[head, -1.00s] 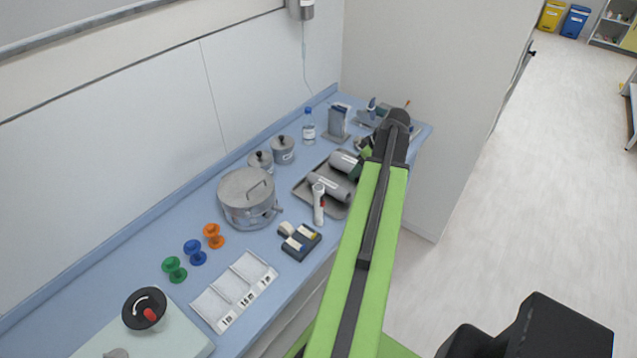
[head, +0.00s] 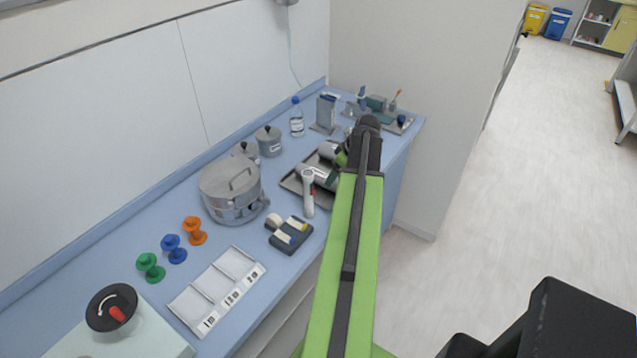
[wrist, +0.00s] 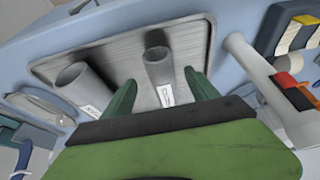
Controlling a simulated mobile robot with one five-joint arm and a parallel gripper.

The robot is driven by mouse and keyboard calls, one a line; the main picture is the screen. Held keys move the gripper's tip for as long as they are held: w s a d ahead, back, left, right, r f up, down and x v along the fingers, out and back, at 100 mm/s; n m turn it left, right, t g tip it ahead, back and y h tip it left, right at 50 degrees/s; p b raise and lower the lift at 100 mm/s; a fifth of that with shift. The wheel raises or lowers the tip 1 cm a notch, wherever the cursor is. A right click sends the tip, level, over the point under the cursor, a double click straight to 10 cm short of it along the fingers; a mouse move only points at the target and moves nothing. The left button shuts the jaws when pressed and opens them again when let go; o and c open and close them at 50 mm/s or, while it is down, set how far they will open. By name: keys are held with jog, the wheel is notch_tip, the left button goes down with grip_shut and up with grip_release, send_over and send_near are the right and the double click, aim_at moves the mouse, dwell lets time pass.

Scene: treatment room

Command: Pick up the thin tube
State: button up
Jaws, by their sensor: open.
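The thin tube (wrist: 158,68) is grey with a white label and lies on the metal tray (wrist: 118,62). In the wrist view it shows between the two green fingers of my open gripper (wrist: 160,78), with a gap on each side. A thicker grey tube (wrist: 82,82) lies on the tray to its left, outside the fingers. In the head view the tray (head: 291,184) carries grey tubes, partly hidden by my arm; I cannot tell there which is the thin one. Contact with the thin tube is not visible.
A white handheld device (head: 308,195) stands beside the tray, and a dark block with coloured parts (head: 290,236) lies nearby. A steel pot (head: 230,190), a bottle (head: 297,120) and an upright holder (head: 326,112) are on the blue counter. Open floor lies to the right.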

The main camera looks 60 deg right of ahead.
aim_at(320, 177)
jog(key=b+x, duration=0.4)
jog(key=x, duration=0.1)
jog(key=shift+f, duration=0.15)
jog(key=shift+r, duration=0.2)
grip_shut()
